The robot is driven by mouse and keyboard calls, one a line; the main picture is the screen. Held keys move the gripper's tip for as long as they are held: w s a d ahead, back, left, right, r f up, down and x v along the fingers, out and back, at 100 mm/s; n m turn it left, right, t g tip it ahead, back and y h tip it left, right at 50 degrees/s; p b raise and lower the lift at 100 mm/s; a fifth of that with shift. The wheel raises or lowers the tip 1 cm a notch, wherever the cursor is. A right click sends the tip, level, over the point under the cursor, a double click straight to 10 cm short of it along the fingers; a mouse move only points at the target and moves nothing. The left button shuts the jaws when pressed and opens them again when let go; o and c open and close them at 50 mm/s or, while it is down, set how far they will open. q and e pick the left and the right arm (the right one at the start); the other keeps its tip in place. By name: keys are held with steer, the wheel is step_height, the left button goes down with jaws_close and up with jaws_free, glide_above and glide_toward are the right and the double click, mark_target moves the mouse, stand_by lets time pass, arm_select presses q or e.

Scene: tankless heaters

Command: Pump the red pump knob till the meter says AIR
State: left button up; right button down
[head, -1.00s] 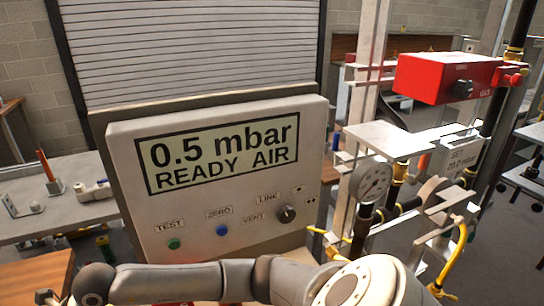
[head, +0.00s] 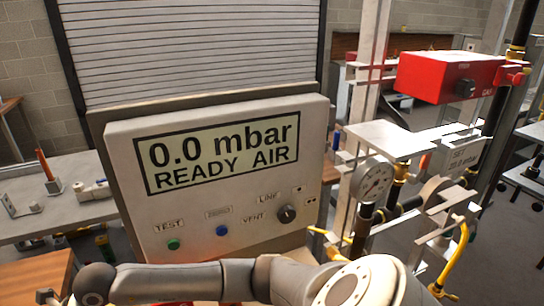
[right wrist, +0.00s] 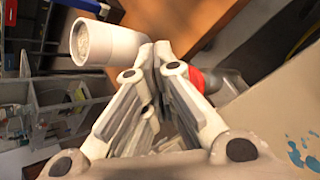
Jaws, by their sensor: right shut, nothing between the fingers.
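The meter (head: 215,175) fills the middle of the head view, and its display reads "0.0 mbar READY AIR". In the right wrist view my right gripper (right wrist: 155,52) is shut and empty. A red part (right wrist: 197,80), possibly the pump knob, shows just behind and to the right of its fingers, partly hidden by them. I cannot tell whether they touch. A grey part (right wrist: 228,84) lies beside the red one. My grey and white arm crosses the bottom of the head view, its gripper out of frame. My left gripper is not in view.
A white cylinder (right wrist: 92,42) lies close left of my right fingertips. A wooden surface (right wrist: 195,22) is behind them. The meter has a green button (head: 173,244), a blue button (head: 222,230) and a dark dial (head: 286,214). A gauge (head: 373,181) and red box (head: 435,77) stand at right.

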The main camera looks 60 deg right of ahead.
steer(key=shift+f, duration=0.1)
stand_by(0.3)
steer(key=shift+f+b, duration=0.35)
steer(key=shift+f, duration=0.3)
stand_by(0.4)
steer(key=shift+r, duration=0.1)
steer(key=shift+r+p, duration=0.3)
steer(key=shift+r, duration=0.25)
steer(key=shift+r+p, duration=2.1)
steer(key=shift+r, duration=1)
